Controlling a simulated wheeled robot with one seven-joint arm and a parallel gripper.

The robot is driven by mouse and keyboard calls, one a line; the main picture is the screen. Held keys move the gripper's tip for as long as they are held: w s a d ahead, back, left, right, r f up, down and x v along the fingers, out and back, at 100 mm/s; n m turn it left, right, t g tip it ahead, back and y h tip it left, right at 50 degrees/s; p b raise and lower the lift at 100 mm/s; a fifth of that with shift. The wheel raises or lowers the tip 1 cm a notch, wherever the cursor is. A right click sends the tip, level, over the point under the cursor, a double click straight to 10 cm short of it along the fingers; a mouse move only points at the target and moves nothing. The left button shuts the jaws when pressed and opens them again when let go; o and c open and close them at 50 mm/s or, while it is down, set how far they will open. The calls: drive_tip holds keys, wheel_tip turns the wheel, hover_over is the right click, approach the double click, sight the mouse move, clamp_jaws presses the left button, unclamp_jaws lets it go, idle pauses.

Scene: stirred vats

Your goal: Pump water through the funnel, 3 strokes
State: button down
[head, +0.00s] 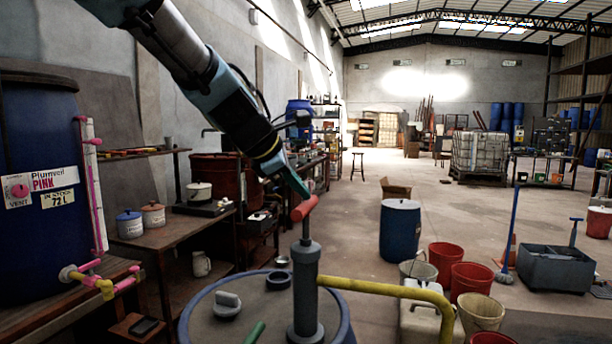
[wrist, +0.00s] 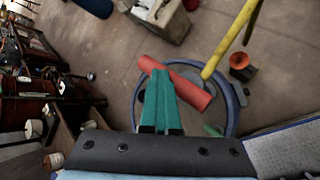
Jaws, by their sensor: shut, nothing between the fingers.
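The hand pump (head: 305,295) stands upright on a blue drum (head: 200,310), with a red crossbar handle (head: 304,208) on its short visible rod. A yellow spout pipe (head: 385,288) runs right from the pump and bends down. My gripper (head: 301,189) has green fingers, shut and empty, with the tips just above the handle. In the wrist view the fingers (wrist: 160,85) overlap the left part of the red handle (wrist: 190,90); I cannot tell if they touch. An orange round thing with a dark middle (wrist: 242,67) lies beside the drum; I cannot tell whether it is the funnel.
A pale can (head: 420,322) stands beneath the pipe, with red buckets (head: 470,279) behind it. A blue drum (head: 400,230) stands farther back. On the left are a wooden bench (head: 175,235) and a large blue vat (head: 40,230) with pink pipes. Open floor lies beyond.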

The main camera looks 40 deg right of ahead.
drive_tip(key=shift+r+p, duration=1.4)
drive_tip(key=shift+r, duration=0.25)
wheel_tip(320, 180, up, 6)
drive_tip(key=p, duration=0.6)
idle(1.6)
